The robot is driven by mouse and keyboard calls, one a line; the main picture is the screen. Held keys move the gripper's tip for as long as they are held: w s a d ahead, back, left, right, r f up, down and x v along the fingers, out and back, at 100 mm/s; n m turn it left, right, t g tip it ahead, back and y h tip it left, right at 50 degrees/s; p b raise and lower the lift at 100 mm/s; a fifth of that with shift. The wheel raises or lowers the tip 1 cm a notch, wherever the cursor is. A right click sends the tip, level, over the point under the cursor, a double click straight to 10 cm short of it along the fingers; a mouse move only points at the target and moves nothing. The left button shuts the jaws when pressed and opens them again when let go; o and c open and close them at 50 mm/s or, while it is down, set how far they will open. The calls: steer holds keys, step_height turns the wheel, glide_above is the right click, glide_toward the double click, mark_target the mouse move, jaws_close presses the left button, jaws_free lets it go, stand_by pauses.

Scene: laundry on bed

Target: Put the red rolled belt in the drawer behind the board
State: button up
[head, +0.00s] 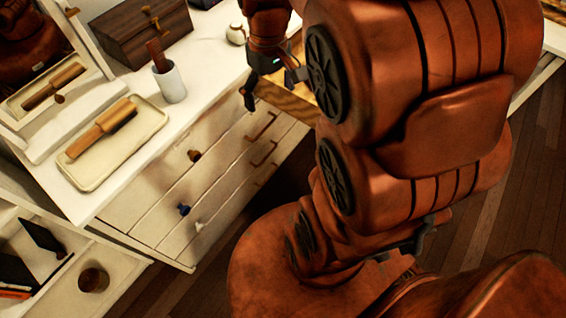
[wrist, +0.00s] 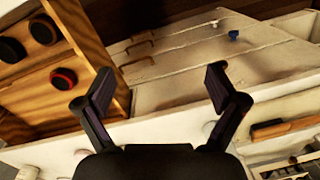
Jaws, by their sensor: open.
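The red rolled belt (wrist: 63,78) lies in a wooden open-topped box or drawer (wrist: 112,58) at the left of the wrist view, near its corner. Two dark rolls (wrist: 42,30) lie there too. My gripper (wrist: 160,82) is open, with nothing between its fingers; its left finger is near the wooden wall, right of the red belt. In the head view my arm hides most of the wooden box (head: 284,96) and the belts. A dark flat panel (head: 44,238) leans in a white open compartment at lower left; I cannot tell whether it is the board.
The white dresser (head: 200,100) has shut drawers with mixed knobs and handles. On top are a tray (head: 145,118) with a brush (head: 100,128), a white cup (head: 170,83) and a brown box (head: 138,35). A brown round object (head: 93,280) is at lower left.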

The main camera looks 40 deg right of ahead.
steer(key=s+a, duration=0.4)
steer(key=s, duration=0.3)
steer(key=s+a+g, duration=0.1)
steer(key=s+a, duration=0.3)
steer(key=s, duration=0.4)
steer(key=shift+s+a+f+h, duration=0.15)
steer(key=shift+s+f+h, duration=0.05)
steer(key=shift+f+h, duration=0.1)
steer(key=shift+r, duration=0.15)
